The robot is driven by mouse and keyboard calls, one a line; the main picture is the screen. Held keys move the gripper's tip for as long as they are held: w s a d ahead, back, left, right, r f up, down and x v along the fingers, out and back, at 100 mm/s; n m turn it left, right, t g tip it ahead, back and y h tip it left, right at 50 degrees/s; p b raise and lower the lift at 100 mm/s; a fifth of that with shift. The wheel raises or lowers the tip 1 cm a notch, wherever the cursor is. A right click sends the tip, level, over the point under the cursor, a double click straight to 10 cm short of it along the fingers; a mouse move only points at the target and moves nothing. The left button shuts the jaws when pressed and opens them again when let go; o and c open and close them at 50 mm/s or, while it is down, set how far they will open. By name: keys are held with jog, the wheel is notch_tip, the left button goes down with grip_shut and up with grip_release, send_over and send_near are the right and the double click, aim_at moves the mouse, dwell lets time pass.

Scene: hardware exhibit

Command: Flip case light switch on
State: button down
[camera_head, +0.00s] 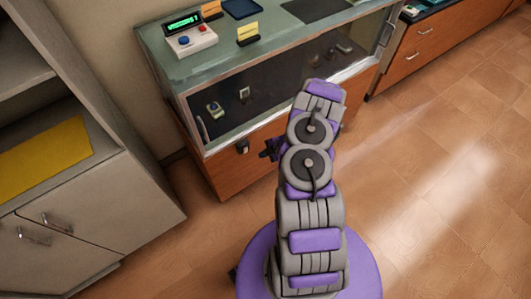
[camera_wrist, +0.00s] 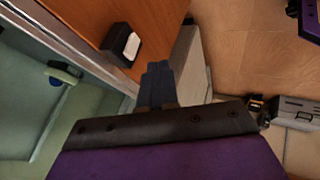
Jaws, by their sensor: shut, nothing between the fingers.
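The case light switch is a small black box with a pale rocker (camera_wrist: 131,46), fixed to the wooden front panel of the display case. It also shows in the head view as a dark spot, the light switch (camera_head: 242,147), just under the glass. My gripper (camera_wrist: 158,66) is shut and empty, its dark fingertips pointing toward the wooden panel. In the wrist view the switch is just up and left of the fingertips, with a small gap in the picture. In the head view my gripper (camera_head: 268,152) is right of the switch, partly hidden by my arm. I cannot tell the rocker's position.
The glass display case (camera_head: 205,72) stands on a wooden base (camera_head: 228,172) and holds small items. A cash register (camera_head: 190,40) and yellow cards (camera_head: 248,34) sit on its top. A grey cabinet (camera_head: 110,215) stands at left. Tiled floor (camera_head: 450,150) is open at right.

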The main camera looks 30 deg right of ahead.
aim_at(245, 150)
jog(key=w+a+f+b, duration=0.2)
jog(key=w+f, duration=0.2)
jog(key=w, duration=0.3)
jog(key=shift+a+f, duration=0.15)
jog(key=shift+a, duration=0.25)
jog(key=shift+s, duration=0.1)
